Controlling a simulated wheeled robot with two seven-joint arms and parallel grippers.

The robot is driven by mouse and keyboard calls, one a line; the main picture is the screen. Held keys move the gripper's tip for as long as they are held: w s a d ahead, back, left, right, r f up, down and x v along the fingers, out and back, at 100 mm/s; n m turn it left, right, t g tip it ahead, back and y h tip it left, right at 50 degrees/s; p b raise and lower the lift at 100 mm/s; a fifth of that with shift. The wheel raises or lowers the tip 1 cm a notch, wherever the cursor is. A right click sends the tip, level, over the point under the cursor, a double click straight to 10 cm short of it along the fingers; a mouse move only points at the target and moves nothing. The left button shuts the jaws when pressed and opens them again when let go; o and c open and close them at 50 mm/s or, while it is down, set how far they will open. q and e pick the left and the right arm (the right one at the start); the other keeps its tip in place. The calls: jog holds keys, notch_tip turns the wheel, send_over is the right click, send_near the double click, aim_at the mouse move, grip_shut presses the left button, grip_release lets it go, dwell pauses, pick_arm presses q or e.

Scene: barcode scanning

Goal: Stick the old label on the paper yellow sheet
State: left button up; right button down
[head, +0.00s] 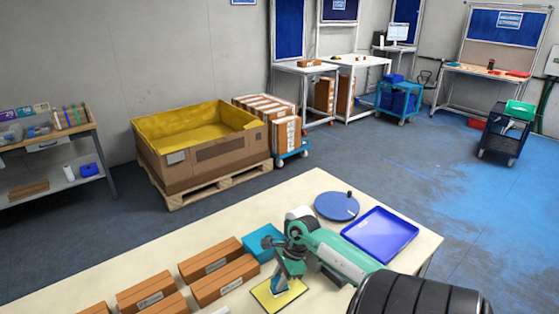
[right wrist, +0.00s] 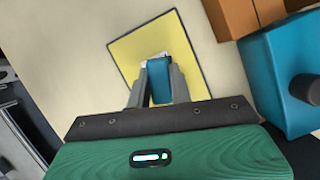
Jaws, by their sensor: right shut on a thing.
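The yellow paper sheet (head: 262,301) lies flat on the cream table near its front edge. It also shows in the right wrist view (right wrist: 189,78), tilted in the picture. My right gripper (head: 283,288) points down over the sheet, close to its surface. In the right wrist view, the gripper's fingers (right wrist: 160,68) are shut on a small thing. A white sliver, the old label (right wrist: 157,56), shows at the fingertips over the sheet. Most of it is hidden, and I cannot tell whether it touches the sheet. My left gripper is not in view.
A teal box (head: 262,242) stands just behind the sheet; in the right wrist view it has a dark knob (right wrist: 306,88). Several brown boxes (head: 222,280) stand left. A blue round plate (head: 337,206) and blue tray (head: 381,234) lie behind my right arm.

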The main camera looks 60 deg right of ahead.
jog(key=shift+f+b, duration=0.35)
jog(key=shift+b, duration=0.05)
dwell(1.5)
jog(key=shift+r+p, duration=1.9)
jog(key=shift+r, duration=1.7)
